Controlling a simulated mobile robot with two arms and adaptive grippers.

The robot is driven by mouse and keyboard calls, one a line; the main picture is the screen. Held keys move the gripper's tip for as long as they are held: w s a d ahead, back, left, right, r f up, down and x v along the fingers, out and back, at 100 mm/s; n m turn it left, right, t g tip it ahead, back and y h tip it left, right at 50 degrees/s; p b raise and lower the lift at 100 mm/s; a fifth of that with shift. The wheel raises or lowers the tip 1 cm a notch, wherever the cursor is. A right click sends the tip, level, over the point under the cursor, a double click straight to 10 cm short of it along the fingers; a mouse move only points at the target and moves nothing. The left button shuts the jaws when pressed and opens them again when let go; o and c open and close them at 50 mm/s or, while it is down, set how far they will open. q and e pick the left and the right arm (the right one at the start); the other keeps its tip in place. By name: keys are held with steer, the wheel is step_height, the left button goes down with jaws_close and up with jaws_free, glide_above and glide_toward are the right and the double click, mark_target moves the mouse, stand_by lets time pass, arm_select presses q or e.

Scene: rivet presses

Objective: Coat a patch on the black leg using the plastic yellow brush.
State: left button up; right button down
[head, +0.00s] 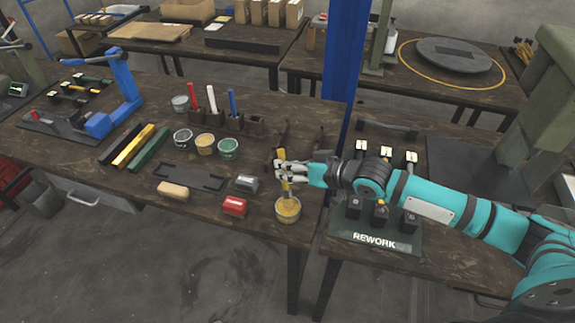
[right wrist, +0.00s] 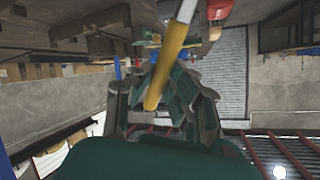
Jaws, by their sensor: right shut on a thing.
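My right gripper (head: 283,172) is shut on the plastic yellow brush (head: 282,154), which stands about upright. The brush's yellow handle (right wrist: 166,72) also shows between the fingers in the right wrist view, with a pale shaft beyond it. The brush's lower end points down at a round pot (head: 288,213) with yellow contents near the table's front edge; whether the tip touches the contents is unclear. The black leg (head: 118,144) lies at the left of the table, beside a yellow leg (head: 134,146) and a green leg (head: 149,150). My left gripper is out of view.
A red-and-blue-handled tool rack (head: 210,118) and small tins (head: 205,144) stand mid-table. A dark flat tray (head: 190,177), a tan block (head: 173,190) and a red block (head: 235,206) lie in front. A blue press (head: 122,80) stands left; a REWORK stand (head: 372,237) is right.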

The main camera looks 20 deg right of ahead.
step_height(320, 180, up, 7)
steer(key=p, duration=0.6)
steer(key=shift+w+f, duration=0.1)
stand_by(0.5)
